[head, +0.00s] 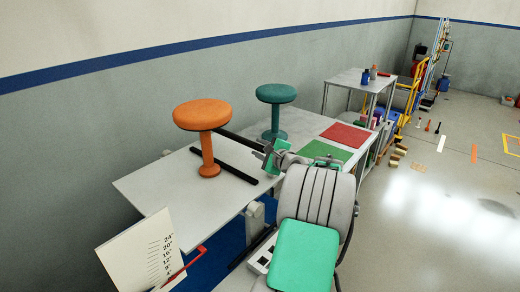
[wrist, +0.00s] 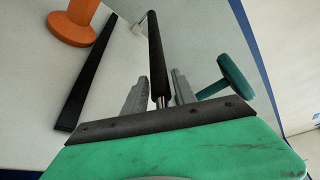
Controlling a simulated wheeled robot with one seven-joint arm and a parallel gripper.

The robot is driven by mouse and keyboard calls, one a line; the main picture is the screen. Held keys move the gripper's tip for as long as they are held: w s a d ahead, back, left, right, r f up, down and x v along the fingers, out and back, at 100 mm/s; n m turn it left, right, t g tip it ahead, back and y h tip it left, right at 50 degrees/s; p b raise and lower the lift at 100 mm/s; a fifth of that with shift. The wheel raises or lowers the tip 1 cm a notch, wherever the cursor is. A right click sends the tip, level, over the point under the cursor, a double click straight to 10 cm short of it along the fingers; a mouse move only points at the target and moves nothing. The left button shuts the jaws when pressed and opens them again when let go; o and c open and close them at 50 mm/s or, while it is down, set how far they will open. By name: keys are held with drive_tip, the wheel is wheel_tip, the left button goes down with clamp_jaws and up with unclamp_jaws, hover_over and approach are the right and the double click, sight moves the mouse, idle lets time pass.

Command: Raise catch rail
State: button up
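A long black rail (wrist: 155,50), which looks like the catch rail, runs from a small pale bracket on the table to my gripper, ending in a short silver tip. In the head view the rail (head: 238,140) passes behind the orange stool and reaches my gripper (head: 266,157). In the wrist view my gripper (wrist: 160,92) has one grey finger on each side of the rail near its silver end. Narrow gaps seem to show between rail and fingers, so the gripper looks open around it. Firm contact is not visible.
A second black bar (head: 224,165) lies flat on the white table (head: 150,185). An orange stool (head: 202,115) and a green stool (head: 275,94) stand by the rail. A scale board (head: 140,250) with a red pointer is at the front left. Open floor lies right.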

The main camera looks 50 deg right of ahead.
clamp_jaws()
idle(1.1)
